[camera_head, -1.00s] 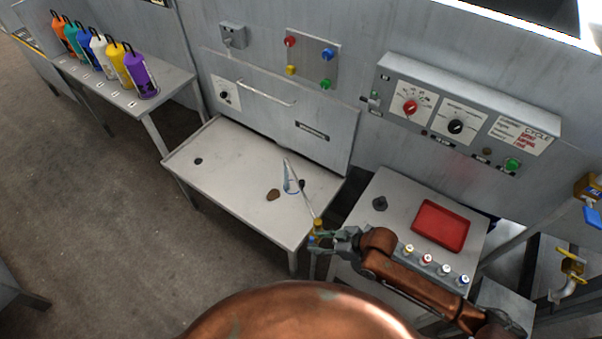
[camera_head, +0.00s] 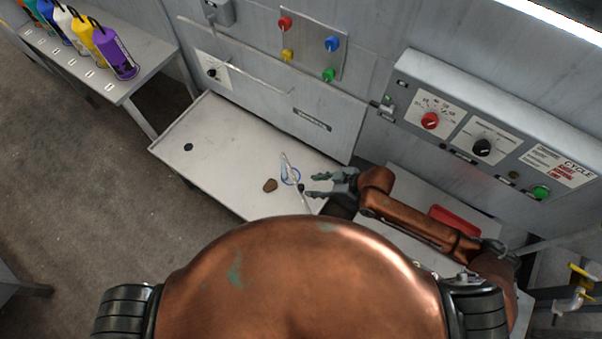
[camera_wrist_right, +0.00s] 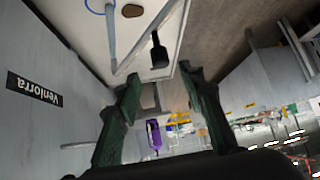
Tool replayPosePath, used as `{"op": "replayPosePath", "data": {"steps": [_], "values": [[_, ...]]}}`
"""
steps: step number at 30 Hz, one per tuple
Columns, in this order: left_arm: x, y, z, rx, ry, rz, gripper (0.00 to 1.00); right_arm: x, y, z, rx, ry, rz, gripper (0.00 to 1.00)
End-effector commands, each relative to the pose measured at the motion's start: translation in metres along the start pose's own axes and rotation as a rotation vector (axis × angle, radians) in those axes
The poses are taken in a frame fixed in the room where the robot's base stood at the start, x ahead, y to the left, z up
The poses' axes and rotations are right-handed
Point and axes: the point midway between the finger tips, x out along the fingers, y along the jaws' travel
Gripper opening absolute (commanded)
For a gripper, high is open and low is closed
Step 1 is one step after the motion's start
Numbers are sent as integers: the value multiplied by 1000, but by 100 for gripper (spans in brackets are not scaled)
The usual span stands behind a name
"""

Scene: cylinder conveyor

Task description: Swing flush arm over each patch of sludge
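The flush arm, a thin pale rod with a blue ring (camera_head: 287,172), extends over the right part of the grey sink tray (camera_head: 225,140). It also shows at the top of the right wrist view (camera_wrist_right: 109,35). A brown sludge patch (camera_head: 270,185) lies just left of the rod. A dark patch (camera_head: 188,147) lies at the tray's far left. A small dark spot beside the rod is partly covered. My right gripper (camera_head: 311,186) is open and empty, its fingers right of the rod; contact cannot be told. In the wrist view its fingers (camera_wrist_right: 160,83) are spread. My left gripper is not in view.
A control panel (camera_head: 500,125) with knobs stands behind the right table, where a red tray (camera_head: 455,219) is partly hidden by my arm. Coloured bottles, including a purple one (camera_head: 115,54), stand on a left bench. The tray's left middle is clear.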

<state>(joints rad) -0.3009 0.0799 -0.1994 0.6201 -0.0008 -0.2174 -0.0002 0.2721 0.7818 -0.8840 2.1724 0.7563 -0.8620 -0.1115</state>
Motion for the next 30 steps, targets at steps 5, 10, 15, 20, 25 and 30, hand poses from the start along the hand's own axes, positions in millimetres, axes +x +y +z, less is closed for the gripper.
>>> {"op": "replayPosePath", "data": {"steps": [5, 10, 15, 20, 25, 30], "values": [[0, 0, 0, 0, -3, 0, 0, 22, 0, -1, 3, 1, -4, 37], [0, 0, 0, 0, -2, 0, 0, 49, 0, -1, 3, 1, -2, 37], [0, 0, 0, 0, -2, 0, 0, 69, 1, 0, 3, 0, 0, 37], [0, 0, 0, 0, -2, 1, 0, 76, 1, 0, 2, -1, 0, 37], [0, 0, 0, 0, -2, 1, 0, 77, 1, 1, 2, -1, 0, 37], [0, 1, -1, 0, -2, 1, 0, 77, 1, 1, 2, -1, 0, 30]]}}
